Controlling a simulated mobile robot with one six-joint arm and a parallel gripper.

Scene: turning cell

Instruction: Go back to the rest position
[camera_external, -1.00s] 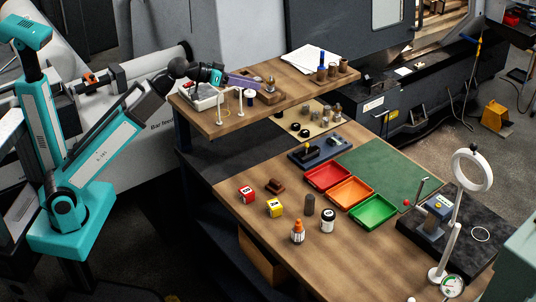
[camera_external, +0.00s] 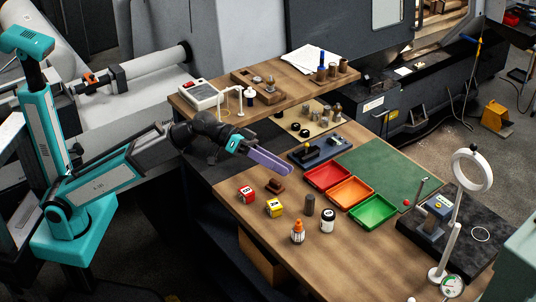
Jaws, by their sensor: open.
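My gripper (camera_external: 285,172) is at the end of my teal and grey arm, with its long purple fingers pointing right and slightly down. It is in the air over the rear left part of the lower wooden bench (camera_external: 262,257), left of the red tray (camera_external: 327,178). I see nothing held between the fingers. The gap between them is too small to make out in this view.
The raised shelf (camera_external: 213,122) behind carries a white box (camera_external: 203,94) and a wooden block. Below my gripper are a small brown block (camera_external: 275,186), a red cube (camera_external: 246,195) and a yellow cube (camera_external: 275,208). A ring lamp (camera_external: 473,170) stands at right.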

